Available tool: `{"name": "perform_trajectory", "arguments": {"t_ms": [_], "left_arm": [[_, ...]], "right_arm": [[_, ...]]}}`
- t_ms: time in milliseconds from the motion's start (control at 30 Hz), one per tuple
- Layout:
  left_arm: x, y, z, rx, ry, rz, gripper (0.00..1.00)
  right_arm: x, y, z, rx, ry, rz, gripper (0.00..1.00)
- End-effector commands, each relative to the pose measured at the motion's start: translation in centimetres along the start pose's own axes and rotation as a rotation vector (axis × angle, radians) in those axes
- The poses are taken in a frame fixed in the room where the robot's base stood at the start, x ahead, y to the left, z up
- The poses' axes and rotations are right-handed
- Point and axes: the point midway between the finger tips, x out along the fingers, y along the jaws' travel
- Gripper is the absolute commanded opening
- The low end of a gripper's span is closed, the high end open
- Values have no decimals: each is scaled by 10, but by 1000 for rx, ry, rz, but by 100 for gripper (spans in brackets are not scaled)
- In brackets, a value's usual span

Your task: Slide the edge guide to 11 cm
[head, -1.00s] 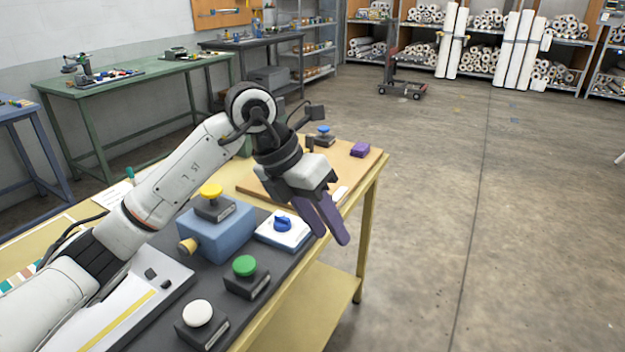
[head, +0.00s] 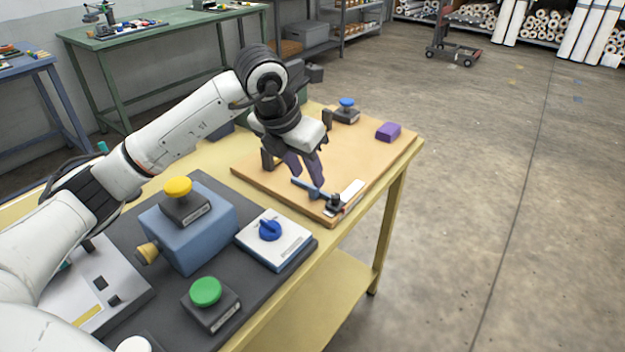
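A wooden board (head: 262,184) lies at the far end of the yellow table. On its near right part is a blue-grey bar with a dark clamp (head: 335,203), which looks like the edge guide. A pale strip (head: 352,190) lies beside the clamp; any scale marks are too small to read. My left gripper (head: 306,181) points down over the board, just behind the bar. Its two dark purple fingers look apart with nothing between them. The fingertips overlap the bar's far end in the picture; I cannot tell whether they touch it. My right gripper is not in view.
A blue knob (head: 347,103) on a dark base and a purple block (head: 388,131) sit at the board's far side. Nearer are a blue box with a yellow button (head: 178,186), a blue dial (head: 269,230) and a green button (head: 205,291). Open floor lies right.

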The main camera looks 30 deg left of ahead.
Motion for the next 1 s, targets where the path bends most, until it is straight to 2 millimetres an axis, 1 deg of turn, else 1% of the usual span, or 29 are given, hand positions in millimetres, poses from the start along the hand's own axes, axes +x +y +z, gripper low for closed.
{"name": "perform_trajectory", "arguments": {"t_ms": [33, 100, 200, 300, 433, 633, 667, 800, 867, 1000], "left_arm": [[10, -1, -1, -1, 4, -3, 34], [22, -1, -1, 0, 3, -2, 34], [35, -1, 0, 0, 2, -3, 34], [43, -1, 0, 0, 1, -2, 34], [47, -1, 0, 1, -1, -2, 34], [47, -1, 0, 1, -1, -1, 34], [47, -1, 0, 1, -1, -2, 33], [47, -1, 0, 1, 0, -1, 9], [47, -1, 0, 1, 0, -1, 0], [47, 0, 0, 1, 0, -1, 0]], "right_arm": [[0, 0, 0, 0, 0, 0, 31], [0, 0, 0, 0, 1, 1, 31], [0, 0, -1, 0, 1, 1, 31], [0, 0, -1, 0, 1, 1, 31], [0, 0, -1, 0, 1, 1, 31], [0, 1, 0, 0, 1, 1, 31], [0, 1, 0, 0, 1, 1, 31], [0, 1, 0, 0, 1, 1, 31], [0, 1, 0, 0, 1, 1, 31], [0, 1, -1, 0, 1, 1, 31]]}}
